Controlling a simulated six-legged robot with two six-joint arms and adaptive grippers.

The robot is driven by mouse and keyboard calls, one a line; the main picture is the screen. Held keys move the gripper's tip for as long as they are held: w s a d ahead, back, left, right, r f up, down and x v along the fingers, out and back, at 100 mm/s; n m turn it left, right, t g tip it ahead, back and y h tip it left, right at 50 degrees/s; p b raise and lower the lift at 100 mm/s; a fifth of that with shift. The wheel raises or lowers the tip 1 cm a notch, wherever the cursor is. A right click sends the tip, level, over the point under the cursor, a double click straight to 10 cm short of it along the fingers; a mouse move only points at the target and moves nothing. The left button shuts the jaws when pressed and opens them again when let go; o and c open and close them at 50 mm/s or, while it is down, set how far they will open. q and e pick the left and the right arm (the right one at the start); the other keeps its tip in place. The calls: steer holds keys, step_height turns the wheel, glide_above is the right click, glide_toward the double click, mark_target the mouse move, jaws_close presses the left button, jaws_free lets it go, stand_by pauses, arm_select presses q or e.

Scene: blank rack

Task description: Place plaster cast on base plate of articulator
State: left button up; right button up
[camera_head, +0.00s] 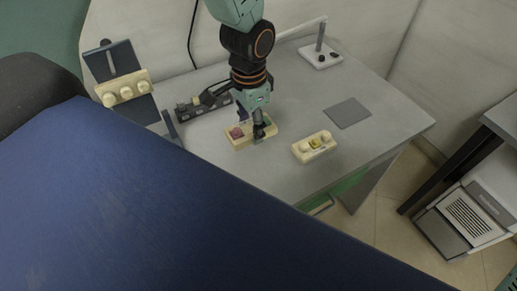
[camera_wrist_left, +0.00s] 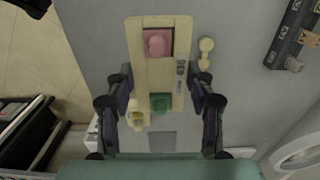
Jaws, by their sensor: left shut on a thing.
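A cream tray (camera_head: 240,142) lies on the grey table with a red block (camera_head: 237,132) and a green block (camera_wrist_left: 160,102) set in it; the tray also shows in the left wrist view (camera_wrist_left: 153,72). My left gripper (camera_head: 259,132) comes down from above on the tray's right part. In the left wrist view its two fingers (camera_wrist_left: 160,84) are on the tray's long sides, shut on it. I cannot tell which object is the plaster cast or the articulator. A flat dark grey plate (camera_head: 347,113) lies bare to the right. My right gripper is not in view.
A cream block with a yellow piece (camera_head: 314,147) lies right of the tray. A dark slotted rack (camera_head: 203,106) is behind it. A dark stand with a cream knobbed piece (camera_head: 125,90) is at left. A white base with a post (camera_head: 320,56) stands at the back. The table's front right is free.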

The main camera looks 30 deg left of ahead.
arm_select(q)
glide_above(252, 156)
step_height(252, 156, down, 5)
steer(key=shift+f+b, duration=0.2)
steer(key=shift+b, duration=0.15)
steer(key=f, duration=0.3)
steer(key=shift+s+f, duration=0.2)
steer(key=shift+w+f, duration=0.2)
steer(key=shift+s+f+b, duration=0.1)
steer(key=shift+b, duration=0.2)
steer(key=o, duration=1.4)
